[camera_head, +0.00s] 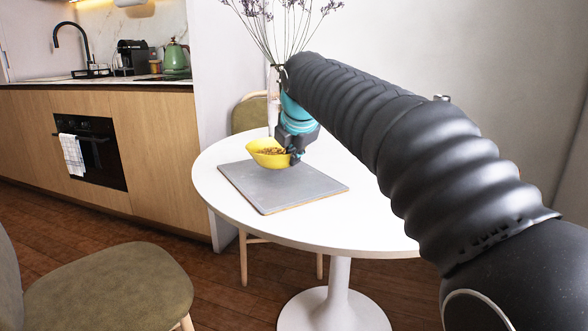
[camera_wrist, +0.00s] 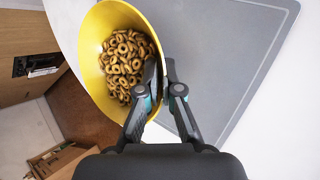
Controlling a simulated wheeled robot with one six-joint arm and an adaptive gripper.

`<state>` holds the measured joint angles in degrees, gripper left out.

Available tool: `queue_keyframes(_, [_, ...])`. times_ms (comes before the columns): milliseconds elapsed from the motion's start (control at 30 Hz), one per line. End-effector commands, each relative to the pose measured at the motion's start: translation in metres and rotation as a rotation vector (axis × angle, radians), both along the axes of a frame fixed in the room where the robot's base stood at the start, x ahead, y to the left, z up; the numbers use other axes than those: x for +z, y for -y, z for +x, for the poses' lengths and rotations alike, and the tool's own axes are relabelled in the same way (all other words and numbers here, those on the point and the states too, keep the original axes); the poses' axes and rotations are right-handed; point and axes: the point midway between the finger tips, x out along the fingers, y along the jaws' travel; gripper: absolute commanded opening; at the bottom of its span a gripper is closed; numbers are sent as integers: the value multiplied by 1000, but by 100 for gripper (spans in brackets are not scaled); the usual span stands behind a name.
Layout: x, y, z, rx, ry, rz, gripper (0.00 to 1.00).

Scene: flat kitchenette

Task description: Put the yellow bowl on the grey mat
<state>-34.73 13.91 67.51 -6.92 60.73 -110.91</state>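The yellow bowl (camera_head: 266,160) holds ring-shaped brown pieces and looks tilted. It also shows large in the wrist view (camera_wrist: 91,60). My gripper (camera_head: 296,158) is shut on the right side of its rim; in the wrist view (camera_wrist: 162,75) one finger is inside the bowl and the other outside, with the wall between them. The grey mat (camera_head: 290,192) lies flat on the round white table, and its surface also shows in the wrist view (camera_wrist: 225,45). The bowl appears over the far part of the mat; a small gap beneath it is hard to judge.
The white table (camera_head: 370,215) is clear around the mat. A vase with dried flowers (camera_head: 272,88) stands behind my gripper. One chair (camera_head: 250,112) is behind the table and another (camera_head: 110,285) at front left. A kitchen counter (camera_head: 100,87) is at left.

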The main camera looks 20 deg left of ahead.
Motion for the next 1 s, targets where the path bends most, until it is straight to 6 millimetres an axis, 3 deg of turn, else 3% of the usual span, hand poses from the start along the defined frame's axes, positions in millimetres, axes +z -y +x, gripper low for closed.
queue_keyframes(167, [-26,1,0,0,0,0,0])
queue_keyframes(567, [-31,1,0,-1,0,0,0])
queue_keyframes(600, [-30,1,0,-1,-1,0,13])
queue_keyframes(667, [-31,1,0,-1,-1,0,28])
queue_keyframes(700, [-31,1,0,-1,-1,-1,31])
queue_keyframes(1000, [-28,1,0,-1,-1,0,31])
